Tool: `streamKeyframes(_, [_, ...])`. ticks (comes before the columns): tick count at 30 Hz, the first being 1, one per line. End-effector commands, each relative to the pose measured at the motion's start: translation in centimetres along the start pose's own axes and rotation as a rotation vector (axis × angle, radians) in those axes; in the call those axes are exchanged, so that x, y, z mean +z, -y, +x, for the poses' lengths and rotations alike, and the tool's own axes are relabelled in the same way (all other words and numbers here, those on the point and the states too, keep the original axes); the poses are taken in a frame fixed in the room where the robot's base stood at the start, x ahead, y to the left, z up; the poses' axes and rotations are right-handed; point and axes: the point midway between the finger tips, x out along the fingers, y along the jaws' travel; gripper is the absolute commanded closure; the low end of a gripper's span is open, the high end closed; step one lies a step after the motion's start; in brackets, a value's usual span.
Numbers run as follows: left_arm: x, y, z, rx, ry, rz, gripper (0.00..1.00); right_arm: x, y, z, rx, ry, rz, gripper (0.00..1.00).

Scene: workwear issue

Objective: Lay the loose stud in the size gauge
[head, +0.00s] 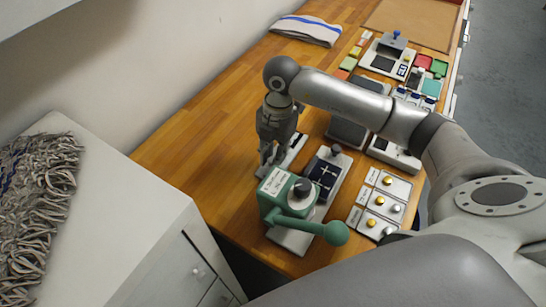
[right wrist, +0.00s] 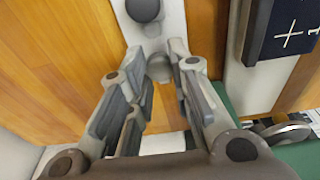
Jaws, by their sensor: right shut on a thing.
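My right gripper (head: 267,158) points down at the table just behind the green press. In the right wrist view its fingers (right wrist: 159,64) close on a small grey round piece (right wrist: 158,69), which looks like the loose stud; the fingers partly hide it. Under and beyond the fingertips lies a narrow white plate (right wrist: 155,38) with a dark round knob at its far end; it may be the size gauge, but I cannot tell for sure. The plate also shows beside the gripper in the head view (head: 295,150). I cannot tell whether the stud touches it. My left gripper is not in view.
The green press (head: 274,190) with a ball handle (head: 336,233) stands close in front of my gripper. A dark blue pad with white crosses (head: 323,173) is to its right. Cards with gold and silver studs (head: 380,205) lie farther right. Bare wood is free on the left.

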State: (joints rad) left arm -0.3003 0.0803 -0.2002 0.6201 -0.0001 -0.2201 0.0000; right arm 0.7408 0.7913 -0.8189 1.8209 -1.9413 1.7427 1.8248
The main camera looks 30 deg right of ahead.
Motion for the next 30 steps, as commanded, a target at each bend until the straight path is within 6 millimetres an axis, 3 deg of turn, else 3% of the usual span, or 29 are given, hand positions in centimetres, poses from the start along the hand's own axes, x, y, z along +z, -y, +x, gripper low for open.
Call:
streamKeyframes(4, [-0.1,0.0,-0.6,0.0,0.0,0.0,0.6,0.2,0.1,1.9,-0.003,-0.001,0.0,0.92])
streamKeyframes(14, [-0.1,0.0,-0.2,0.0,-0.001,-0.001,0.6,0.3,0.0,2.4,-0.001,0.0,-0.002,0.92])
streamKeyframes(15, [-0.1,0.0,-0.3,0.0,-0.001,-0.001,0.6,0.3,0.0,2.3,0.0,0.0,-0.002,0.78])
streamKeyframes(20, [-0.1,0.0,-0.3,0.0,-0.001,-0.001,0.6,0.3,0.0,2.3,-0.001,0.0,-0.002,0.58])
streamKeyframes(30, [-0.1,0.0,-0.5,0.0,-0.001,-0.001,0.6,0.3,0.0,2.0,-0.001,0.0,-0.002,0.58])
